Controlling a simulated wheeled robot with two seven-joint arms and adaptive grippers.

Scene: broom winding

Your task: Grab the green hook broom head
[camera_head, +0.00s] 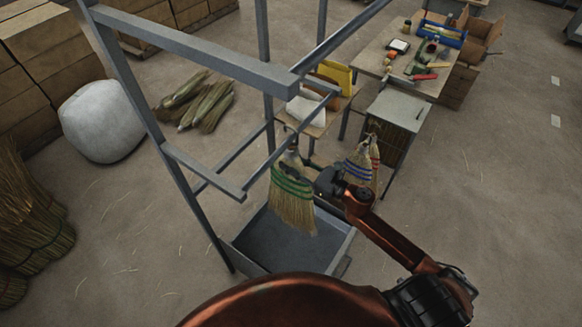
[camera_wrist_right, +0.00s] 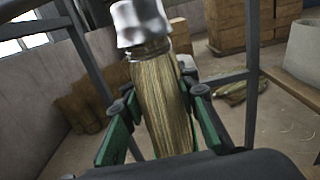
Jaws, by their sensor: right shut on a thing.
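The green hook broom head (camera_head: 291,192) hangs by its top from the grey metal frame, straw pointing down, with green bands around its upper part. My right gripper (camera_head: 318,184) reaches it from the right, at the height of the bands. In the right wrist view the straw of the broom head (camera_wrist_right: 162,112) stands between the two fingers of the right gripper (camera_wrist_right: 160,98), below a shiny silvery cap. The gripper is shut on the broom head. The green bands cannot be made out in that view. My left gripper is in neither view.
The grey frame (camera_head: 190,60) surrounds the broom head, with a grey tray (camera_head: 275,250) below. Brooms with blue and red bands (camera_head: 362,165) hang close to the right. Behind stand a small cabinet (camera_head: 398,110) and a tool table (camera_head: 375,62). Open floor lies to the right.

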